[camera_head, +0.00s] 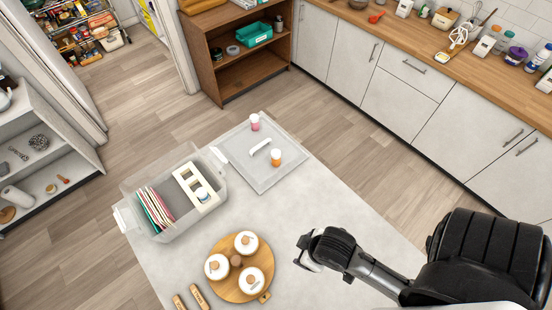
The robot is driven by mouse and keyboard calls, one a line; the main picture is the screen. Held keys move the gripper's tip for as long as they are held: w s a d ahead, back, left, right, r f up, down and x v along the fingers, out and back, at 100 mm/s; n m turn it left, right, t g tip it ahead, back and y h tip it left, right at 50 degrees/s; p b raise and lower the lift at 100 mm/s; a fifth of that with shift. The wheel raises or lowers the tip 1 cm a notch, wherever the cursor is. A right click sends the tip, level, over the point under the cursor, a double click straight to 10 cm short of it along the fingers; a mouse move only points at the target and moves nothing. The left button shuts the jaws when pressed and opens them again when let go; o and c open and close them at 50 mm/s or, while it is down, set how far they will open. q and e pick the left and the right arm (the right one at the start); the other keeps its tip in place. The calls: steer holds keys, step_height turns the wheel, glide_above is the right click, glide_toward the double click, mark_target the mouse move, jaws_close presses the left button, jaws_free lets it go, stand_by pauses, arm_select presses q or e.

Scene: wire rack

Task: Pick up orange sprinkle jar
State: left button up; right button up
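The orange sprinkle jar (276,158) is small, orange below with a white top. A similar pink jar (255,123) stands near the lid's far corner, and the lid's white handle (260,147) lies between the two. My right gripper (304,256) is over the right side of the table, well to the near side of the orange jar and apart from it. Its fingers are too small and turned away to show whether they are open. My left gripper is out of view.
A clear bin (168,236) with colourful folders and a white holder stands left of the lid. A round wooden board (226,286) with white canisters is nearer. Two wooden-looking pieces lie at the front edge. The tabletop (320,215) right of the lid is clear.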

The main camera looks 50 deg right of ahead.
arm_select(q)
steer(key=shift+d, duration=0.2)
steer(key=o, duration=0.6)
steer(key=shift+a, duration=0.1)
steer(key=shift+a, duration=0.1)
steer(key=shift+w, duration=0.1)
